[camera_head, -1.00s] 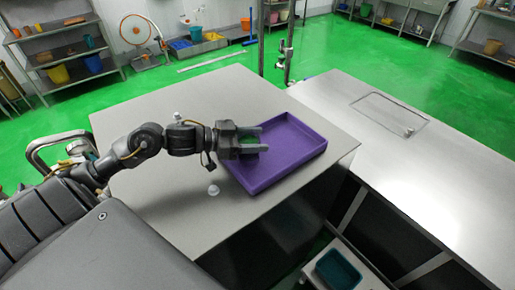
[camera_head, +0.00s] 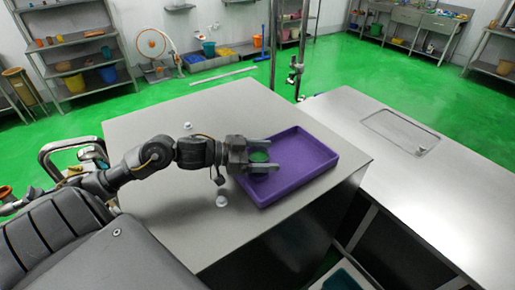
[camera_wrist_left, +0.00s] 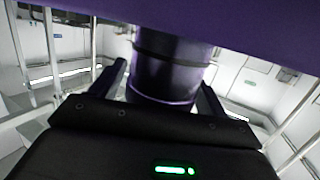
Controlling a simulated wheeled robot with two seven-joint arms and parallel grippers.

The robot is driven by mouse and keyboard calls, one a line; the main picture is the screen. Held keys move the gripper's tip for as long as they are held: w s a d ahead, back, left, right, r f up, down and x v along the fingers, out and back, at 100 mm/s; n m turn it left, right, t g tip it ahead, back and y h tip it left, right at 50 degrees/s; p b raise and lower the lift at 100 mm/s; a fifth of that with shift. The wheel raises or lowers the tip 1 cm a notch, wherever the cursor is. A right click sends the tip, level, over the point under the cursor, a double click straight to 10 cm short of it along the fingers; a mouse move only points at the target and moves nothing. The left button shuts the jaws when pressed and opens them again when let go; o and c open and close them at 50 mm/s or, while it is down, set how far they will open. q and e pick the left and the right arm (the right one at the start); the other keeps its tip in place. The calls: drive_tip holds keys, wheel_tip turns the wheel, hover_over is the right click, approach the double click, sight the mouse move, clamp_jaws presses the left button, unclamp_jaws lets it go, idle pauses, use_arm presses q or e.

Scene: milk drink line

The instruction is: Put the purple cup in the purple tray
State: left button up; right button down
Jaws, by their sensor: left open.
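The purple tray (camera_head: 310,157) lies on the grey table, toward its right side. My left gripper (camera_head: 272,155) reaches over the tray's left part with its fingers apart. The dark purple cup (camera_wrist_left: 172,68) stands between the open fingers of the left gripper (camera_wrist_left: 165,85) in the left wrist view. In the head view the cup is mostly hidden by the fingers; a greenish patch shows between them. The cup appears to be inside the tray's left part, but its base contact is hidden. My right gripper is not in view.
Two small white objects stand on the table, one in front of my left arm (camera_head: 222,201) and one behind it (camera_head: 187,126). A second grey counter (camera_head: 440,185) stands at the right. The tray's right part is empty.

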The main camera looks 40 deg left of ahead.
use_arm(q)
drive_tip(key=shift+s+a+r, duration=0.1)
drive_tip(key=shift+s+a, duration=0.3)
drive_tip(key=b+v, duration=0.2)
drive_tip(key=v, duration=0.9)
drive_tip(key=shift+r, duration=0.1)
